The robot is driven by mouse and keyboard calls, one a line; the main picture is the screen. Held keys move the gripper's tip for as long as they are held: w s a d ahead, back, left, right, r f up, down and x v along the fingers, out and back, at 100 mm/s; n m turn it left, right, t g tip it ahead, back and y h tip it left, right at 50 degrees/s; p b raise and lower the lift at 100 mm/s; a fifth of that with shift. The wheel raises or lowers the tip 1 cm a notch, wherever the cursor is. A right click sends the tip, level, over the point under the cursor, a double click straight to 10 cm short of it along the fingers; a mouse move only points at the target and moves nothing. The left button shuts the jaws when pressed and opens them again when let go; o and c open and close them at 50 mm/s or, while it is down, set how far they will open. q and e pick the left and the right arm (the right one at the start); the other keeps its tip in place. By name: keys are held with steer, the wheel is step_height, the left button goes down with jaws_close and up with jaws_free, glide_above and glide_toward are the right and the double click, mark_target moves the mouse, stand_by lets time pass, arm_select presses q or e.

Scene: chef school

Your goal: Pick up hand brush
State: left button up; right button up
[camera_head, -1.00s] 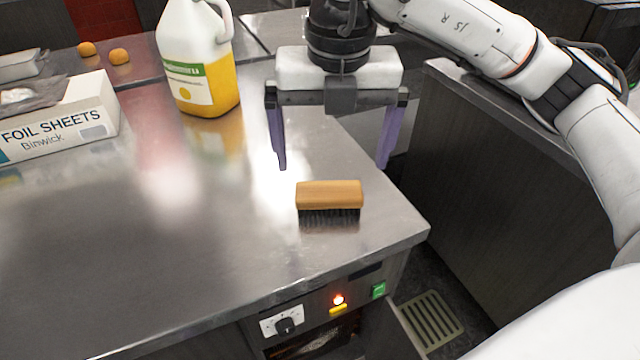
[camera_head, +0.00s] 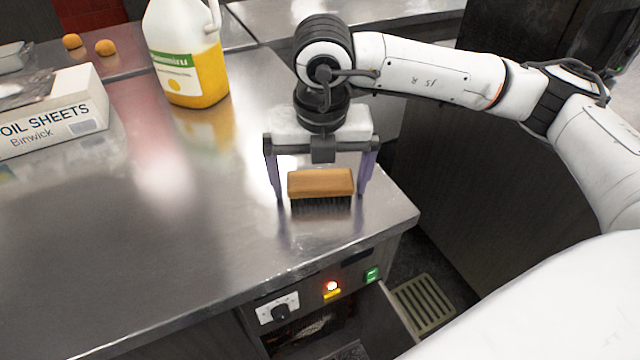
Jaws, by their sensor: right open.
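The hand brush (camera_head: 320,184) has a wooden block on top and dark bristles below. It rests bristles down on the steel counter near the front right corner. My right gripper (camera_head: 320,194) is open, with its purple fingers pointing down, one on the left and one on the right of the brush. The brush covers part of the space between the fingers. My left gripper is not in view.
A jug (camera_head: 186,58) of yellow liquid stands behind and left. A foil sheets box (camera_head: 55,118) lies at the far left, with two small orange-brown items (camera_head: 105,47) behind it. The counter (camera_head: 150,235) is clear in the middle. Its right edge is close to the brush.

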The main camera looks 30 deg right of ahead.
steer(key=c, duration=1)
steer(key=shift+r, duration=0.1)
